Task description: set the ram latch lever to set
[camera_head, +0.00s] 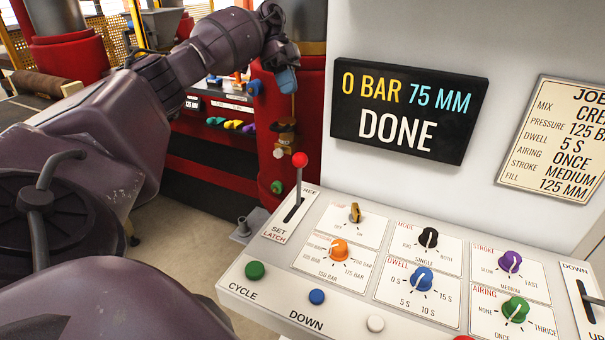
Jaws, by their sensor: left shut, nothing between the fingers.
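The ram latch lever (300,178) has a red ball knob on a thin stem. It stands in a slot at the left end of the control panel, with FREE printed at the far end and SET LATCH at the near end. The stem rises from the far part of the slot, toward FREE; the near part is empty. My left gripper (287,80) is above and beyond the knob, apart from it, with bluish tips pointing down. It is shut and empty. My right gripper is out of view.
The white panel (233,287) carries several knobs and buttons, including a green CYCLE button (255,270). A dark display (408,111) reads 0 BAR 75 MM DONE. A job card (556,140) hangs at right. Red machinery (312,110) stands behind the lever.

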